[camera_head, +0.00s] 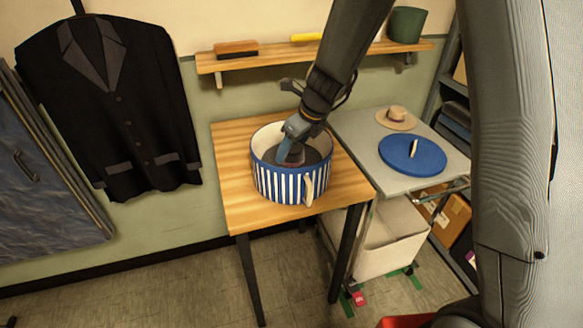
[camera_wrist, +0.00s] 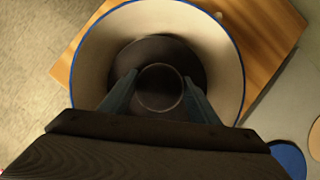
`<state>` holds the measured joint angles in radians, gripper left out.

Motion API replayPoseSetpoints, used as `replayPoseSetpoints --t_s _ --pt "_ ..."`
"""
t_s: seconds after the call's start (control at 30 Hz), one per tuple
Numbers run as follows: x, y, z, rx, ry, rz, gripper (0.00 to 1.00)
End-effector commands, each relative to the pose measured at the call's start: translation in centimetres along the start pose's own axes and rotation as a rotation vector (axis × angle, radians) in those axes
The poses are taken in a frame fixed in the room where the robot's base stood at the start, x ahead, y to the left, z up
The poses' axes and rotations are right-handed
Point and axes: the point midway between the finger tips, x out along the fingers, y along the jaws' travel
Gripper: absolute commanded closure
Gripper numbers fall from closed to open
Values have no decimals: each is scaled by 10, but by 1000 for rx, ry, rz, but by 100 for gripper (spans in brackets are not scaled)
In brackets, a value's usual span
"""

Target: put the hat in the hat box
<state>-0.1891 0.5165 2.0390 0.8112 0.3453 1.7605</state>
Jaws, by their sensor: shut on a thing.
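The hat box (camera_head: 290,183) is a round tub with blue and white stripes and a cream inside, standing open on a wooden table. A dark hat (camera_head: 314,156) with a round crown and flat brim is inside it. My gripper (camera_head: 291,152) reaches down into the box from above. In the wrist view, my gripper (camera_wrist: 158,90) has one finger on each side of the hat's crown (camera_wrist: 160,82), shut on it. The brim is surrounded by the box wall (camera_wrist: 90,55). Whether the hat touches the box floor is hidden.
A grey table (camera_head: 352,132) to the right holds a blue round lid (camera_head: 400,158) with a pale handle and a straw hat (camera_head: 396,118). A wall shelf (camera_head: 280,57) runs behind. A black jacket (camera_head: 110,110) hangs at left. A cream bin (camera_head: 390,240) stands below.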

Motion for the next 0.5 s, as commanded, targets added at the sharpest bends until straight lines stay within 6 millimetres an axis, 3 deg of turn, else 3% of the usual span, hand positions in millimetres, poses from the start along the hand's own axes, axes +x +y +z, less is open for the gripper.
replayPoseSetpoints --t_s 0.5 --pt "52 0 -23 0 1 0 68"
